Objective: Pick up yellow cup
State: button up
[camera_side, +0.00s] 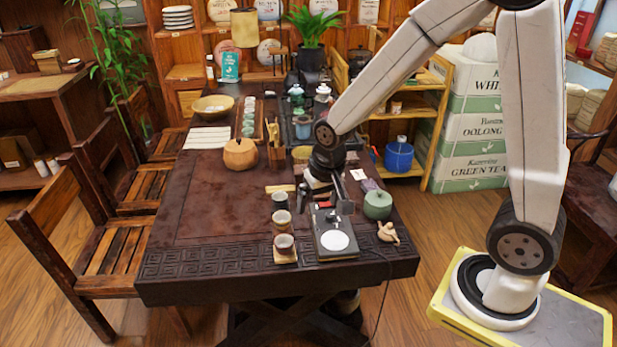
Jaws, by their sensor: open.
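Three small cups stand in a row near the front of the dark carved tea table (195,225). The back cup (280,201) is dark, the middle cup (281,219) has a yellowish rim, and the front cup (284,244) looks brownish-pink on a small wooden coaster. Which one is the yellow cup is hard to tell at this size; the middle one looks the most yellow. My gripper (322,203) is open, pointing down just right of the back and middle cups, apart from them. It is above the back end of a black-and-silver device; nothing shows between its fingers.
The device (336,240) with a white round plate lies right of the cups. A green lidded jar (378,205) and a small tan figurine (387,232) stand further right. A round wooden pot (240,154) is behind left. The table's left middle is clear.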

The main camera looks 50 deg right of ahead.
jog(key=w+d+f+m+g, duration=0.1)
jog(key=w+d+f+m, duration=0.1)
jog(key=w+f+m, duration=0.3)
jog(key=w+d+m, duration=0.2)
jog(key=w+m, duration=0.2)
jog(key=w, duration=0.2)
jog(key=m+g, duration=0.1)
jog(key=m, duration=0.8)
send_near(282, 216)
jog(key=s+a, duration=0.2)
jog(key=shift+w+d+f+n, duration=0.1)
jog(key=shift+f+n, duration=0.05)
jog(key=shift+f, duration=0.7)
jog(key=shift+w+f+n, duration=0.1)
jog(key=shift+f+n, duration=0.05)
jog(key=shift+f, duration=0.65)
jog(key=shift+w+f, duration=0.1)
jog(key=shift+f, duration=2.5)
jog(key=c, duration=1.2)
jog(key=shift+o, duration=0.2)
jog(key=shift+r, duration=0.2)
